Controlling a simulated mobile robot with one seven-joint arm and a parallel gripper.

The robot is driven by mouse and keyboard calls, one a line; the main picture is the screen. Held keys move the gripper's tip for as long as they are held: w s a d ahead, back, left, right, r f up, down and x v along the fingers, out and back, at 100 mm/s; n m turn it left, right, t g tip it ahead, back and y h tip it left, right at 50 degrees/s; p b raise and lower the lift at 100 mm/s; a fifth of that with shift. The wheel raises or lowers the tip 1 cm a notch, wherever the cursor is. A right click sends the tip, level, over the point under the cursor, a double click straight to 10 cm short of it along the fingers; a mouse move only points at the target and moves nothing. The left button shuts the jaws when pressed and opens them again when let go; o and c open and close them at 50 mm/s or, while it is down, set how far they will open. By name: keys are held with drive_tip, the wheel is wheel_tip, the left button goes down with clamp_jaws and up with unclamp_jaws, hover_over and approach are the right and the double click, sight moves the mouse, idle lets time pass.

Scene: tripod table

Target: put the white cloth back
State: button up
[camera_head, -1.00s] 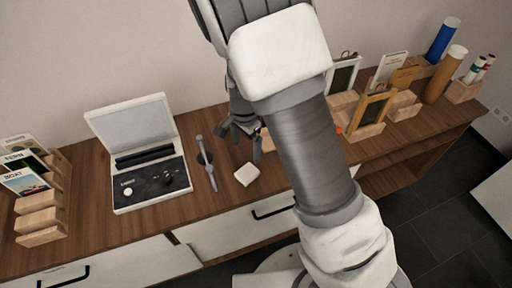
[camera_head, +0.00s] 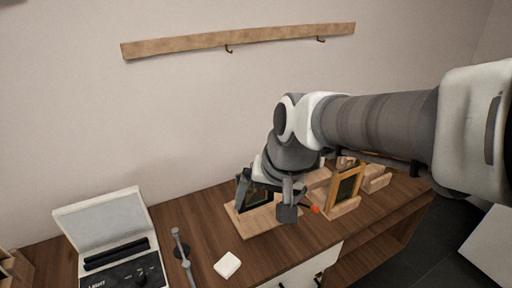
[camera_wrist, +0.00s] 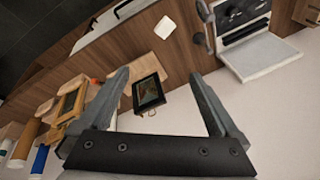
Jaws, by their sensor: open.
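The white cloth (camera_head: 228,265) is a small, pale folded square lying flat on the wooden table top, between the metal stand and the wooden board. It also shows in the wrist view (camera_wrist: 165,27) near the top middle, beyond the fingers. My gripper (camera_head: 290,205) is in the air over the wooden board, to the right of the cloth and apart from it. In the wrist view my gripper (camera_wrist: 160,85) has its two fingers wide apart with nothing held between them. A dark framed picture (camera_wrist: 149,93) shows beyond the gap between the fingers.
A light box (camera_head: 110,240) with an open lid stands left of the cloth, with a grey metal stand (camera_head: 183,255) between them. A wooden board (camera_head: 258,215) and a yellow frame (camera_head: 345,187) stand to the right. A rail with hooks (camera_head: 240,38) is on the wall.

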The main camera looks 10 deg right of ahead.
drive_tip(key=s+d+r+n+t+h, duration=0.1)
drive_tip(key=s+d+r+n+t, duration=0.1)
drive_tip(key=s, duration=0.6)
wheel_tip(320, 180, up, 2)
drive_tip(key=shift+d+r+n+h, duration=0.1)
drive_tip(key=shift+d+n+h, duration=0.4)
drive_tip(key=shift+d, duration=0.7)
drive_tip(key=shift+d, duration=0.1)
